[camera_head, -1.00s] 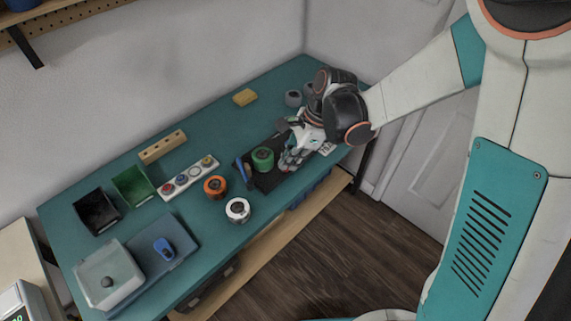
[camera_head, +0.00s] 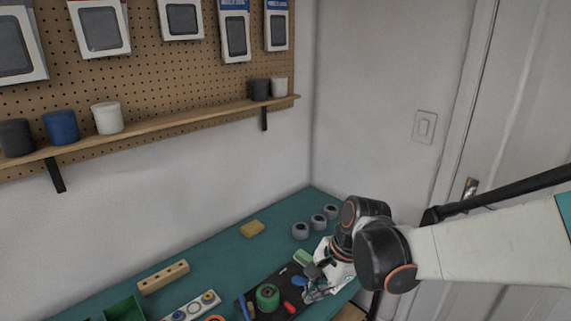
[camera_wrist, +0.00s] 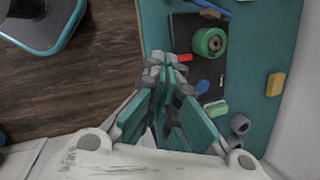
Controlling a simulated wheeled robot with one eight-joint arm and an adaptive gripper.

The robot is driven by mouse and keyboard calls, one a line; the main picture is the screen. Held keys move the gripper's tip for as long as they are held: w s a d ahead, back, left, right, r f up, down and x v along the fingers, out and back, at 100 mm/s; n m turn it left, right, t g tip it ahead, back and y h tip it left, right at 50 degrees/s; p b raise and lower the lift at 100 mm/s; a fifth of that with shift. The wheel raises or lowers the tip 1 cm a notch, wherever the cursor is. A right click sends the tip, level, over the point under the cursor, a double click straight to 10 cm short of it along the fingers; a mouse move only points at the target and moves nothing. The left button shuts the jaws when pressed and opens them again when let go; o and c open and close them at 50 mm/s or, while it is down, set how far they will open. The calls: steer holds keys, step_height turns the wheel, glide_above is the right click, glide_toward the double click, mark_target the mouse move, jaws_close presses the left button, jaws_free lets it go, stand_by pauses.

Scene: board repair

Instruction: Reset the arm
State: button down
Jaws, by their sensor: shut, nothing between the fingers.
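My gripper (camera_head: 318,287) hangs at the right end of the teal workbench (camera_head: 207,247), near the right edge of a black mat (camera_head: 257,299). In the wrist view its fingers (camera_wrist: 165,72) are closed together with nothing between them. They point toward the bench's front edge, with the floor on one side and the black mat (camera_wrist: 205,50) on the other. My arm reaches in from the right of the head view. The exact height of the fingertips above the bench is hard to tell.
A green spool (camera_head: 267,297) and a blue-handled tool (camera_head: 244,307) lie on the mat. Several grey rolls (camera_head: 300,231) stand behind my gripper, near a yellow block (camera_head: 253,228). A shelf (camera_head: 160,128) and pegboard are above. A door and wall stand close on the right.

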steer(key=s+d+r+n+t+h, duration=0.3)
steer(key=s+d+r+n+t, duration=0.3)
steer(key=s+d+r+n, duration=0.4)
steer(key=shift+s+d+r+n+h, duration=0.25)
steer(key=shift+s+d+n+h, duration=0.05)
steer(key=shift+s+d+n, duration=1.1)
stand_by(0.5)
